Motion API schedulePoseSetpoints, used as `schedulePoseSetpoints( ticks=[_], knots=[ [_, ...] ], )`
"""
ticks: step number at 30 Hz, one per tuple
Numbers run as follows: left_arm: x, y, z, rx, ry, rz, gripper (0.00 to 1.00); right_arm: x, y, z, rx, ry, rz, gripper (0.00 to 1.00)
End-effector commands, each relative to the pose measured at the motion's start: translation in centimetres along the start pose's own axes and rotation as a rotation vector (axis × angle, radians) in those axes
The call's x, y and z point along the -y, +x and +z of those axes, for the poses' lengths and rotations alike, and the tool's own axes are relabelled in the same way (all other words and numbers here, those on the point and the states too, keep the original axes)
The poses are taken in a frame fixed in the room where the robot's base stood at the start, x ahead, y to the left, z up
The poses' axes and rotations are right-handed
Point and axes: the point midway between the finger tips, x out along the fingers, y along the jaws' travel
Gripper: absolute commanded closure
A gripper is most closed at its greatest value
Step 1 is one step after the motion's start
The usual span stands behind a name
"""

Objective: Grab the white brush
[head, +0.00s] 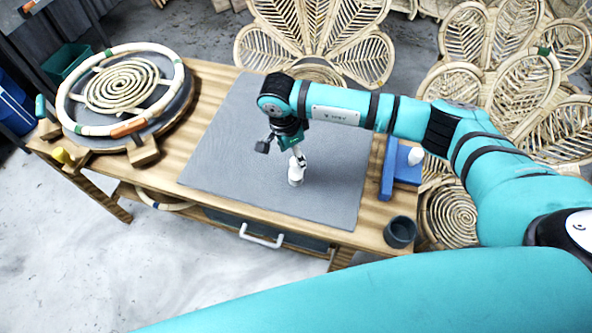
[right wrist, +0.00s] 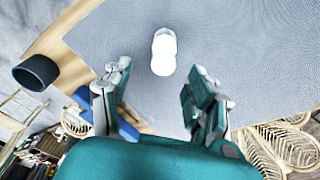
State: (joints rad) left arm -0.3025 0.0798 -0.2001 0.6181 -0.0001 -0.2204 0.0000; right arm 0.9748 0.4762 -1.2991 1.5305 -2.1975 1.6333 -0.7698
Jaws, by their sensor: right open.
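The white brush (head: 296,176) stands on the grey mat (head: 235,145) near the middle of the workbench. My right gripper (head: 281,149) is over the mat, just above the brush and close to it. In the right wrist view, the white brush (right wrist: 163,52) lies ahead of the fingertips, roughly centred between them. My right gripper (right wrist: 160,82) is open there, with a clear gap between the fingers and nothing held. The brush's lower part is hard to make out. My left gripper is not in view.
A round rattan frame with a spiral centre (head: 120,88) rests on the bench's left end. A blue block-like object (head: 388,170) and a dark cup (head: 399,232) stand at the right edge. Rattan chair backs (head: 318,40) rise behind. The mat around the brush is clear.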

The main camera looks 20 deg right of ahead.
Motion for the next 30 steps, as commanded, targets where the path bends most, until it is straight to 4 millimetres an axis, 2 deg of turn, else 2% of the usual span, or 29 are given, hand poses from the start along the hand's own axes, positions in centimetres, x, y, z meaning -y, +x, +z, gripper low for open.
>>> schedulePoseSetpoints(
  ticks=[5, 12, 21, 30],
  knots=[
    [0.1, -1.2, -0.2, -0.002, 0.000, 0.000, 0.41, 0.1, 1.3, -0.1, 0.000, 0.001, 0.005, 0.42],
    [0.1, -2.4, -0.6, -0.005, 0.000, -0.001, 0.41, 0.5, 4.7, -0.1, 0.002, 0.001, 0.002, 0.42],
    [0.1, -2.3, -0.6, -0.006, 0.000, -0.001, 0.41, 0.6, 5.4, -0.1, 0.003, 0.000, -0.001, 0.42],
    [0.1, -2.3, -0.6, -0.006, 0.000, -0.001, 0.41, 0.6, 5.3, -0.1, 0.002, 0.000, 0.000, 0.81]
  ],
)
